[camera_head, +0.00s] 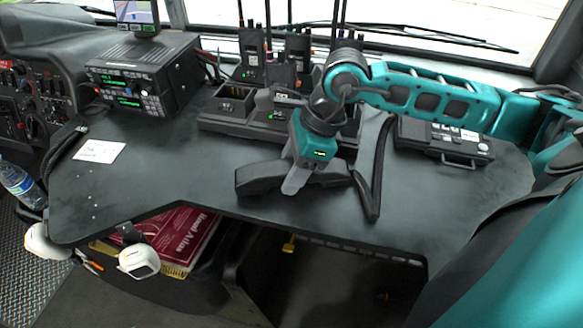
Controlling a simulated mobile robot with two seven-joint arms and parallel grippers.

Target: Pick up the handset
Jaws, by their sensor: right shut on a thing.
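The black handset (262,176) shows near the front edge of the table, lying crosswise under my right gripper (299,179). My right gripper points down and is shut around the handset's middle. One grey finger shows on the near side; the far finger is hidden. I cannot tell whether the handset touches the table. A black cord (378,170) hangs close by the handset's right end.
A charger rack (228,108) with upright radios stands behind my right gripper. A flat black unit (445,143) lies to the right, and a stacked radio set (133,88) stands to the left. The dark table (150,185) is mostly clear at left, with a white card (99,151).

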